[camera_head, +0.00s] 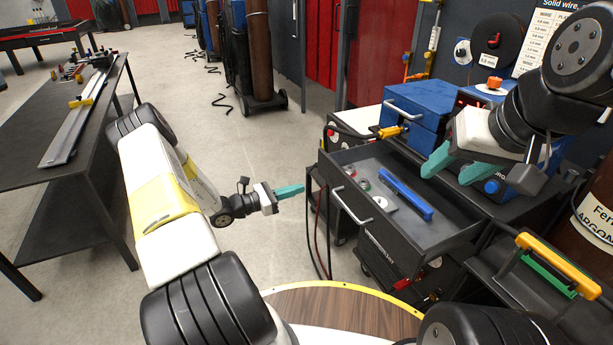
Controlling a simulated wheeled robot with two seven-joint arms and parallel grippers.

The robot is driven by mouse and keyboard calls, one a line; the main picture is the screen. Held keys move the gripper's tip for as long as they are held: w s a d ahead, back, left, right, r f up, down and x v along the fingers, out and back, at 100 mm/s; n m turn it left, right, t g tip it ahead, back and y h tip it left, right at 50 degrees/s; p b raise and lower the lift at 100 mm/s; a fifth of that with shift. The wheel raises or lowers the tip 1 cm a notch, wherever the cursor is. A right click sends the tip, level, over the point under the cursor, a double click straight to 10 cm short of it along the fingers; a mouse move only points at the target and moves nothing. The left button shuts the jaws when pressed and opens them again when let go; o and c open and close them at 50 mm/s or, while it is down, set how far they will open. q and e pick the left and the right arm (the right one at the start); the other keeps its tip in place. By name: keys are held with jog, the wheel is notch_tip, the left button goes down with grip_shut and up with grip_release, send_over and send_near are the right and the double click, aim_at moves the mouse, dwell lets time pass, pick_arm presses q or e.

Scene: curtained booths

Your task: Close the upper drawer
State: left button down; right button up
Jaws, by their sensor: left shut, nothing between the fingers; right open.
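The upper drawer (350,160) is pulled open from a dark cabinet on the right. Its front, with a metal bar handle (351,205), faces left toward my arms. A blue bar-shaped item (405,193) and small round pieces lie inside it. My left gripper (303,189) is shut and empty, a little left of the drawer front and apart from it. My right gripper (452,168) is open and empty, with its two green fingers above the back part of the drawer. Whether it touches anything is hard to tell.
A blue metal box (412,105) stands behind the drawer. A long black workbench (35,160) stands at the left. The floor between is clear.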

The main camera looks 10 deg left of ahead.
aim_at(334, 178)
pick_arm(q)
jog(key=x, duration=1.1)
jog(key=shift+w+d, duration=0.1)
jog(key=shift+d, duration=0.05)
